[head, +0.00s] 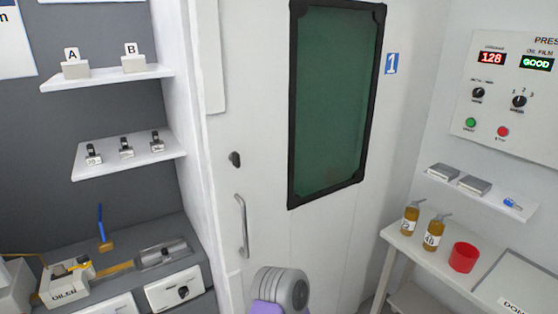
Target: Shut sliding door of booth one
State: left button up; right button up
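The white sliding door (265,190) of booth one fills the middle of the head view. It has a dark green window (335,100) in a black frame. A blue sign with a "1" (391,63) is to the right of the window. A grey vertical bar handle (242,226) is near the door's left edge, with a small dark knob (234,159) above it. The door's left edge lies close to a white post (185,110); I cannot tell whether it is fully shut. A grey and purple link of my arm shows at the bottom centre, below the handle. Neither gripper's fingers are visible.
On the left, a bench (205,262) holds an oiler (70,282), below shelves (130,155) with small parts. On the right, a white table (410,243) holds two amber bottles and a red cup (463,257), under a control panel (510,95).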

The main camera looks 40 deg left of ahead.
aim_at(245, 51)
jog(key=u, duration=0.15)
jog(key=i, duration=0.9)
jog(key=z, duration=0.65)
